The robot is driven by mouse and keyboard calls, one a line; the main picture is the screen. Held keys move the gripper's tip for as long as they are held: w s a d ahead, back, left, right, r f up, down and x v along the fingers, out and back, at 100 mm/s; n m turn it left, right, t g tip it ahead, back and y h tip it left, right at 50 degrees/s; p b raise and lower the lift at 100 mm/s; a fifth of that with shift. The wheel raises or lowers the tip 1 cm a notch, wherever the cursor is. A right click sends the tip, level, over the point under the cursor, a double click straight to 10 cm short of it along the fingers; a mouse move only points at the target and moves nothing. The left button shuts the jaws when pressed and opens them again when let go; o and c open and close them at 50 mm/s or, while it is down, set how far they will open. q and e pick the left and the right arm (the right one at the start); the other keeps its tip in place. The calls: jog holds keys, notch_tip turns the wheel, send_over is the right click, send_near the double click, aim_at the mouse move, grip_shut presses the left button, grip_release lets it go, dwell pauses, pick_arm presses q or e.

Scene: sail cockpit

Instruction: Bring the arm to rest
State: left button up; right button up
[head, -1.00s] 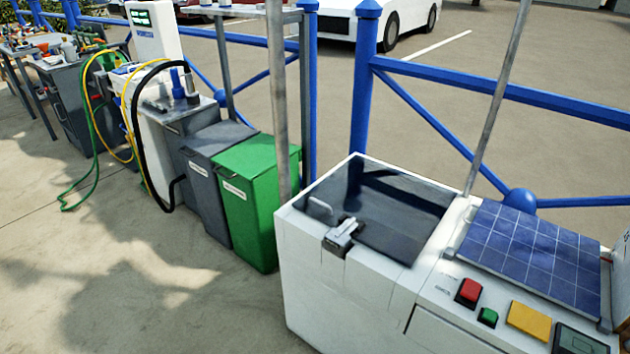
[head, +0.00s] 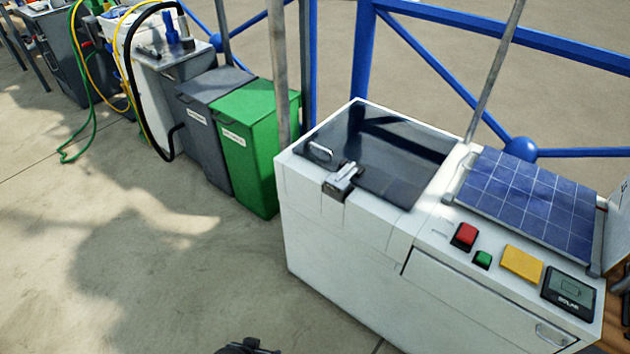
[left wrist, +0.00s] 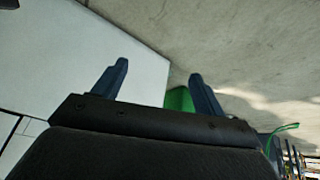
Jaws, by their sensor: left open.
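My left gripper (left wrist: 155,85) shows in the left wrist view with its two dark blue fingers spread apart and nothing between them. Beyond the fingers are the white cabinet's side (left wrist: 135,60), bare concrete and a bit of the green bin (left wrist: 178,99). In the head view a dark part of my own arm shows at the bottom edge, in front of the white cabinet (head: 340,265). The gripper's fingers cannot be made out there. My right gripper is in neither view.
The white cabinet has a dark glassy lid (head: 385,150) with a metal latch (head: 343,180), a solar panel (head: 530,200), a red button (head: 465,235), a green button (head: 483,259) and a display (head: 569,293). Green (head: 255,150) and grey bins stand left. The concrete floor (head: 150,270) at front left is clear.

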pick_arm(q)
jog(key=s+d+f+t+h, duration=0.25)
jog(key=d+f, duration=0.65)
jog(key=f, duration=0.5)
jog(key=s+a+r+g+y+p, duration=0.1)
jog(key=r+p, duration=0.4)
jog(key=r, duration=0.8)
jog(key=s+a+r+g+p, duration=0.1)
jog(key=a+r+p, duration=0.3)
jog(key=r, duration=0.8)
jog(key=s+a+r+g+y+p, duration=0.1)
jog(key=a+r+g+p, duration=0.2)
jog(key=r, duration=1)
jog(key=p, duration=0.2)
jog(key=shift+s+a+r+y+p, duration=0.2)
jog(key=shift+r+y+p, duration=0.1)
jog(key=shift+r+y, duration=0.05)
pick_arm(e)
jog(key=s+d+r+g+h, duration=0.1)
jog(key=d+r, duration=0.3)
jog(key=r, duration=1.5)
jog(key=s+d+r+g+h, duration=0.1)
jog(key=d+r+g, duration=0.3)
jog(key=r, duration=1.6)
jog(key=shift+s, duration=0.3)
pick_arm(q)
jog(key=shift+g, duration=0.25)
